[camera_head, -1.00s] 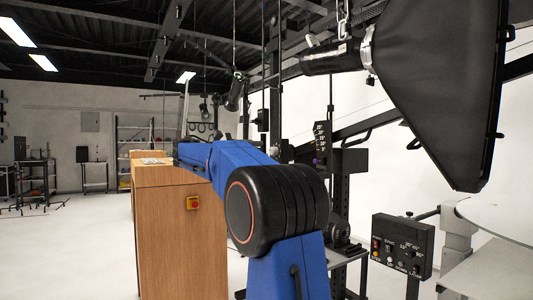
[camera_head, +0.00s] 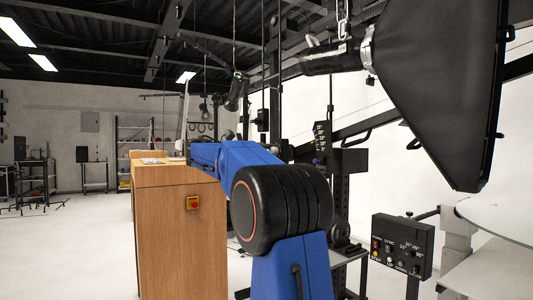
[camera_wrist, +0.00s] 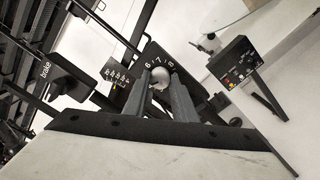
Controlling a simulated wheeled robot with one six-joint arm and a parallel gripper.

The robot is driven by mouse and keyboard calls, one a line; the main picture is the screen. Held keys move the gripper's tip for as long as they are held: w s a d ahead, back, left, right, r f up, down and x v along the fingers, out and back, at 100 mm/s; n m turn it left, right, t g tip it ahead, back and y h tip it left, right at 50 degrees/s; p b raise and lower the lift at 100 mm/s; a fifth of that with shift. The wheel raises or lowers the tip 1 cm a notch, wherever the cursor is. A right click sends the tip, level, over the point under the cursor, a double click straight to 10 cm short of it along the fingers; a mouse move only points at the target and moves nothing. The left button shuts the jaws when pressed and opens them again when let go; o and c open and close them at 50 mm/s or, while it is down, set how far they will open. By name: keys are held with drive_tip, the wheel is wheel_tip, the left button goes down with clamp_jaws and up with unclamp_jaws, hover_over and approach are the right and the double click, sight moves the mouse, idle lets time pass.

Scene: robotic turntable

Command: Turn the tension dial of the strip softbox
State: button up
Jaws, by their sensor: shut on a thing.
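In the wrist view my gripper (camera_wrist: 161,88) is shut on a pale round knob (camera_wrist: 159,74), with one finger on each side of it. I take this knob for the tension dial. White numerals, 6, 7 and 8, arc on a dark plate (camera_wrist: 150,52) just beyond it. The fingers cover the lower part of the knob, and its pointer is not clear. In the head view a large black softbox (camera_head: 440,90) hangs at upper right; I cannot tell whether it is the strip softbox. My gripper is hidden there.
A black switch box (camera_head: 402,247) stands at lower right and also shows in the wrist view (camera_wrist: 236,60). Beside the knob are a dark plate with small marks (camera_wrist: 116,74) and one marked "brake" (camera_wrist: 47,72). A wooden cabinet (camera_head: 165,240) stands left of my arm.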

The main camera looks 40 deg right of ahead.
drive_tip(key=shift+m, duration=2.2)
drive_tip(key=o, duration=1)
drive_tip(key=shift+o, duration=0.2)
drive_tip(key=v, duration=1.7)
drive_tip(key=shift+w+a, duration=0.15)
drive_tip(key=shift+a, duration=0.05)
